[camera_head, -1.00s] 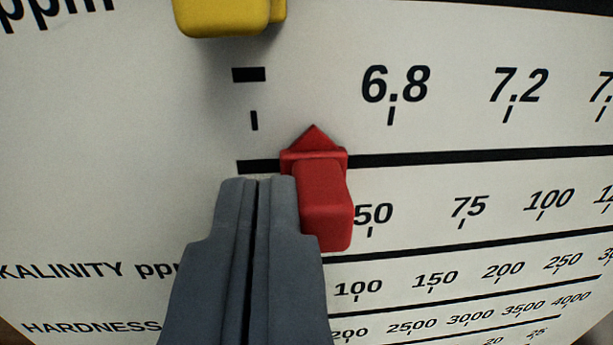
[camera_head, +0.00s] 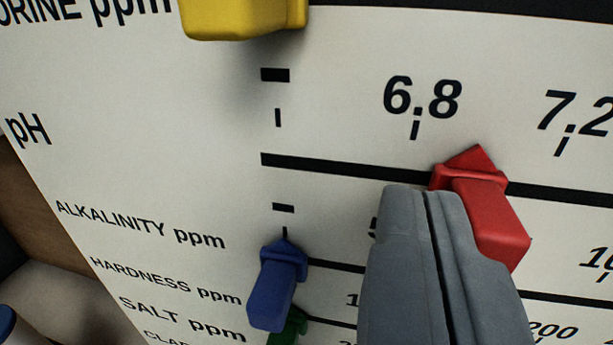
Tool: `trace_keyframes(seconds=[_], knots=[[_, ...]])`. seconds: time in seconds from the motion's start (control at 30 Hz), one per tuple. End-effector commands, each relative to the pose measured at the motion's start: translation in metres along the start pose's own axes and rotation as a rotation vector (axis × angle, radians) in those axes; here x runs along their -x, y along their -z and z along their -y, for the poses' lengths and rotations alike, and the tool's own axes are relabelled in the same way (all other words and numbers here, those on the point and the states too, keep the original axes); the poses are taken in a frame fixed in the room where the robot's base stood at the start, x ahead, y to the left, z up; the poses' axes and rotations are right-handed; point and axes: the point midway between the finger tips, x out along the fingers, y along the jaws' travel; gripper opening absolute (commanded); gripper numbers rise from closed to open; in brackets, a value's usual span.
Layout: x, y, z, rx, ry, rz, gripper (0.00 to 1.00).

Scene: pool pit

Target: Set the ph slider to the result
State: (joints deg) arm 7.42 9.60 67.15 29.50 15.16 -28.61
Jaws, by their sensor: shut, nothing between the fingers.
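The red pH slider (camera_head: 490,215) sits on the black slot line of the pH row. Its pointed tip is between the 6.8 mark (camera_head: 415,128) and the 7.2 mark (camera_head: 566,140), about midway. My gripper (camera_head: 420,195) is shut and empty. Its fingertips are at the slider's left side and appear to touch it. The pH label (camera_head: 27,130) is at the left of the white board. Marks beyond 7.2 are out of view.
A yellow slider (camera_head: 243,18) is above in the chlorine row. A blue slider (camera_head: 277,285) is in the alkalinity row at its left end, with a green slider (camera_head: 289,327) partly hidden below it. My gripper covers some lower scale numbers.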

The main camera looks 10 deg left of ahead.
Motion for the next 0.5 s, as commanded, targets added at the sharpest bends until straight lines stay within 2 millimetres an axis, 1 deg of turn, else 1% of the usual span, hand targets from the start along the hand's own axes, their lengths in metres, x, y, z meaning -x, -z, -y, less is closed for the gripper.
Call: trace_keyframes(seconds=[0.5], knots=[[0.0, 0.0, -0.025, 0.001, -0.001, 0.0, 0.0]])
